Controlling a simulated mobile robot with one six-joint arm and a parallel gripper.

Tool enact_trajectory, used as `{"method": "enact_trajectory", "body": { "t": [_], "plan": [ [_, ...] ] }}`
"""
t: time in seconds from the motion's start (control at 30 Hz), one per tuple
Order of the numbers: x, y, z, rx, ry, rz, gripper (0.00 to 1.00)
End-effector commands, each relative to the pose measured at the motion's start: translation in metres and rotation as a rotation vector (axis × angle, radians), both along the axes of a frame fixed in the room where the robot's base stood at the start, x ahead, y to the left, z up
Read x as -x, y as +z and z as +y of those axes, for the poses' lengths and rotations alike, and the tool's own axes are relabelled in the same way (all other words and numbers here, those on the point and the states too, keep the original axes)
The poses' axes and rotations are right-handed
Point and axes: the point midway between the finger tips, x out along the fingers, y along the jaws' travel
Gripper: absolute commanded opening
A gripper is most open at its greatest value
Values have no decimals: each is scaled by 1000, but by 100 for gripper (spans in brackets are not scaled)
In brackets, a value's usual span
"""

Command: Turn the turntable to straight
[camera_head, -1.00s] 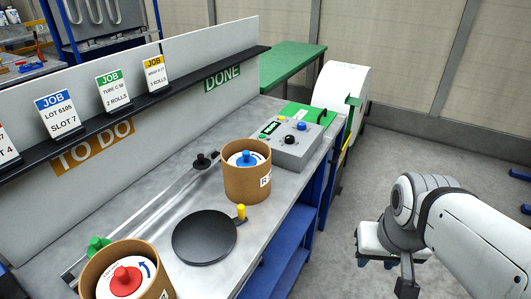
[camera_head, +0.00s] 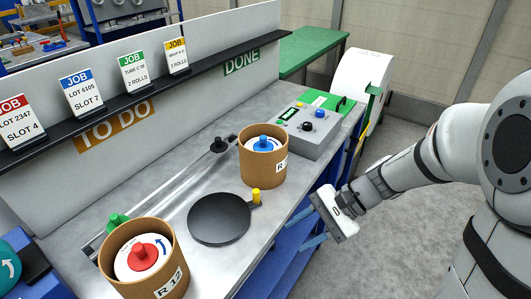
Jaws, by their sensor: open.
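The turntable (camera_head: 219,219) is a flat black disc on the grey bench. A yellow knob (camera_head: 256,196) stands at its right rim. My gripper (camera_head: 318,228) is open and empty, past the bench's right edge, to the right of the turntable and apart from it. Its fingers point left toward the bench. Nothing hides the disc.
A cardboard drum with a blue knob (camera_head: 279,171) stands behind the turntable, and one with a red knob (camera_head: 167,279) in front. A grey control box (camera_head: 312,138) sits at the bench's far end. Job cards (camera_head: 81,93) line the ledge on the left.

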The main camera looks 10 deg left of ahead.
Motion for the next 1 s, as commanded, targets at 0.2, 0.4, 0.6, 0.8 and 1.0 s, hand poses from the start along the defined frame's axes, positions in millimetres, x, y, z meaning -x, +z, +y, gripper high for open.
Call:
{"method": "enact_trajectory", "body": {
  "t": [0.2, 0.4, 0.6, 0.8, 1.0],
  "plan": [
    [-56, -19, 55, -289, -273, 341, 41],
    [-110, -46, 77, -493, -513, 553, 41],
    [-139, -67, 80, -594, -648, 642, 41],
    [-147, -69, 94, -613, -672, 655, 41],
    [-150, -69, 127, -611, -670, 654, 41]
  ]
}}
